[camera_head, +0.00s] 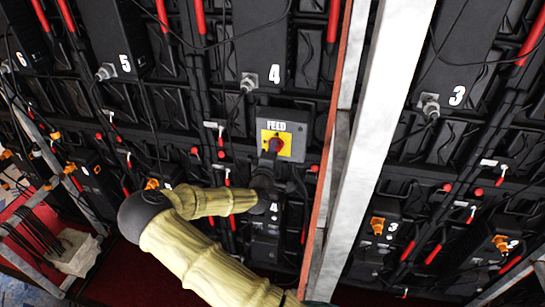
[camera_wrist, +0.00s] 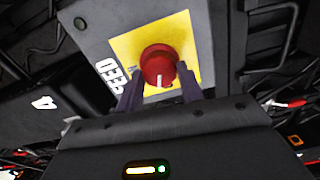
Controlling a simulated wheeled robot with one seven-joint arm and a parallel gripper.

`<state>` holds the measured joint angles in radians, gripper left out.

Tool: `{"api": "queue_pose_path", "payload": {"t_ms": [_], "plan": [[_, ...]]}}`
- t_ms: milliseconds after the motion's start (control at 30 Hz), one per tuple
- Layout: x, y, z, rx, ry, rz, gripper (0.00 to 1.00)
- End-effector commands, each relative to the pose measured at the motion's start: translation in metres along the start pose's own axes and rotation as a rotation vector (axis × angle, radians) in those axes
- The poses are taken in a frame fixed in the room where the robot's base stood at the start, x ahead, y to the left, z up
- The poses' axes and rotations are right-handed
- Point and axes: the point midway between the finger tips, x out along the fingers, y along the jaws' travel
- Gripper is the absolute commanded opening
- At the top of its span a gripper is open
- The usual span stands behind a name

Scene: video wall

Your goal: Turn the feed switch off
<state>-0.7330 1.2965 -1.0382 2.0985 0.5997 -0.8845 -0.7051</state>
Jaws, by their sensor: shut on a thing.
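The feed switch is a grey box (camera_head: 298,133) labelled FEED with a yellow plate (camera_head: 285,152) and a red rotary knob (camera_head: 276,146). In the wrist view the red knob (camera_wrist: 159,66) sits on the yellow plate (camera_wrist: 125,45), with a white mark pointing down toward my gripper. My gripper (camera_wrist: 158,92) is at the knob, its two dark fingers on either side of it and shut on it. In the head view my gripper (camera_head: 270,158) reaches the knob from below and hides the lower part of the box. The lettering by the knob is mostly hidden.
A white upright post (camera_head: 385,110) stands right of the switch. Dark numbered panels with cables and red handles fill the wall around it. A thin cable (camera_head: 215,45) hangs above the box. A white cloth-like item (camera_head: 75,252) lies at the lower left.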

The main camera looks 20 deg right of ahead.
Motion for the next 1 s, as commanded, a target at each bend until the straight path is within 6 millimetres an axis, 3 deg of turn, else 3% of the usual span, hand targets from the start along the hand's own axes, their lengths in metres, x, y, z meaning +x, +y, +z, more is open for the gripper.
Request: {"api": "queue_pose_path", "payload": {"t_ms": [433,1000], "plan": [[-0.0003,-0.0031,-0.0012,-0.318,0.003,-0.001,0.15],[-0.0003,-0.0022,-0.0016,-0.383,0.005,-0.002,0.15]]}}
